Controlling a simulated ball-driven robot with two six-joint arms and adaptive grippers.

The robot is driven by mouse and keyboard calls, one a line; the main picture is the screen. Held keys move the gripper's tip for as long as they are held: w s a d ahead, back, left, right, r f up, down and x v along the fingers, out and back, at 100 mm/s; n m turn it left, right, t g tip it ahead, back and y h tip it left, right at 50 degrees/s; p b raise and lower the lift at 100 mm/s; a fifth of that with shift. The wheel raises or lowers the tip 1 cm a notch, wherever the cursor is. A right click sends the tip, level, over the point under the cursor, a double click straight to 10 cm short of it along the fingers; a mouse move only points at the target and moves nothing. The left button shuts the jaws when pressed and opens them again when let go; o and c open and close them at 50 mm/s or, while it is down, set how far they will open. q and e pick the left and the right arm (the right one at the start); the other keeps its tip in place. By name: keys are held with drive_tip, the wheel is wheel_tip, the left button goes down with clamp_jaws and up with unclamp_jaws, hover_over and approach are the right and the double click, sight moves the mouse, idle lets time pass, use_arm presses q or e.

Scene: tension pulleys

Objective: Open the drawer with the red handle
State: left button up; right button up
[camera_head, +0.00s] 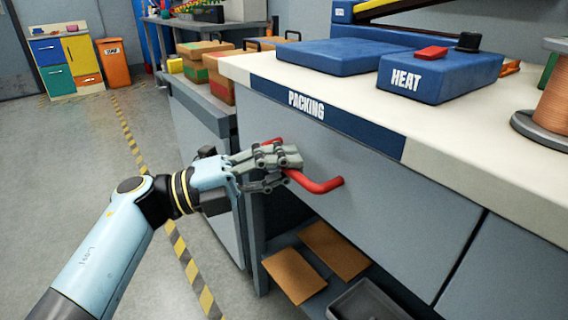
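The red handle (318,184) is a bent bar on the grey drawer front (375,190) under the worktop labelled PACKING. The drawer front looks flush with the cabinet, with no gap showing. My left gripper (287,170) is at the handle's left part, with its grey fingers on either side of the bar, and looks shut on it. The fingers hide the middle-left of the bar; its far left end shows just above them. My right gripper is not in view.
A blue HEAT box (440,76), a blue pad (342,57) and a copper spool (546,115) are on the worktop (475,145). An open shelf with brown sheets (294,276) and a grey bin (366,303) lies below the drawer. Clear floor (95,160) is at left.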

use_arm(q)
clamp_jaws()
drive_tip(key=shift+f, duration=0.1)
